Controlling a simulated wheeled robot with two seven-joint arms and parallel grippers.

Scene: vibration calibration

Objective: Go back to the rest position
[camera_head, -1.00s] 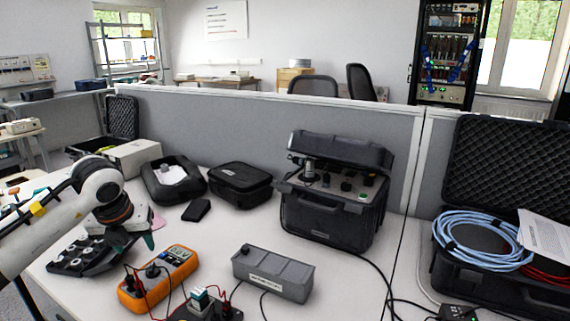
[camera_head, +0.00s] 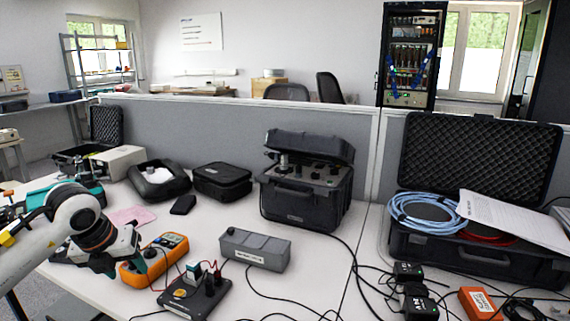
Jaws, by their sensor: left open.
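My left gripper (camera_head: 108,262) comes in from the left on its white arm, low over the left part of the table. Its fingers are apart, and I see nothing held between them. It is just left of the orange multimeter (camera_head: 165,252) and covers part of the black tray behind it. My right gripper is outside the view.
A black calibrator case (camera_head: 305,200) stands open at the back of the table (camera_head: 205,232). A grey box (camera_head: 255,250) and a black switch box (camera_head: 196,296) with cables lie in front. An open case (camera_head: 470,258) with blue cable is at right. A grey partition (camera_head: 240,140) runs behind.

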